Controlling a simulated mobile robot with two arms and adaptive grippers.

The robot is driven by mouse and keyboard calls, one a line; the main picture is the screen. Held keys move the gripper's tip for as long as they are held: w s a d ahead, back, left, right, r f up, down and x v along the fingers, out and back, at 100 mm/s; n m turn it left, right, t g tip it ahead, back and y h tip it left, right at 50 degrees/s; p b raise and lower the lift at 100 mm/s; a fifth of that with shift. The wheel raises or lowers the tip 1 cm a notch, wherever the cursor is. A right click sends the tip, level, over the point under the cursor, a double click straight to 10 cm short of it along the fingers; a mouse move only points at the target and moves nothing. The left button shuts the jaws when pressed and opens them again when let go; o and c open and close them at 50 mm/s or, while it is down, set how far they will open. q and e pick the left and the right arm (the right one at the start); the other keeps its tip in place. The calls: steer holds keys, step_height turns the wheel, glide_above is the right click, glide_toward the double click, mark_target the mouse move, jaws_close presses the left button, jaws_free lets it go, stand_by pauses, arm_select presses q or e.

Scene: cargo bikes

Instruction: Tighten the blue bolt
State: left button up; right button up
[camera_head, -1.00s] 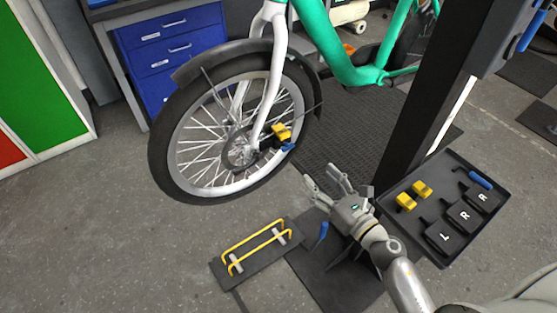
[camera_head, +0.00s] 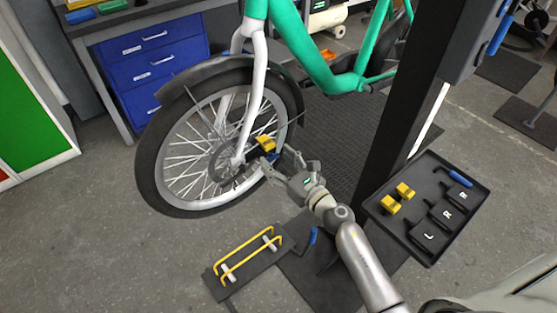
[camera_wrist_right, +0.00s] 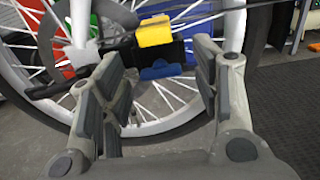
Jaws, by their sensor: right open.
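The blue bolt (camera_head: 272,157) sits below a yellow block (camera_head: 265,142) beside the front wheel hub of the green bike. In the right wrist view the blue bolt (camera_wrist_right: 160,72) shows between my open fingers, beyond their tips, under the yellow block (camera_wrist_right: 154,31) and against a black part. My right gripper (camera_head: 280,160) is open and empty, close to the bolt on its right side. I cannot tell whether a finger touches it. My left gripper is not in view.
The spoked front wheel (camera_head: 190,165) and white fork (camera_head: 254,95) are close to the gripper. A black tray (camera_head: 470,222) with yellow blocks, a blue-handled tool and lettered black parts is at right. A yellow rack (camera_head: 245,262) lies on the floor. A dark post (camera_head: 400,110) stands behind.

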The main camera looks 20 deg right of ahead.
steer(key=c, duration=1)
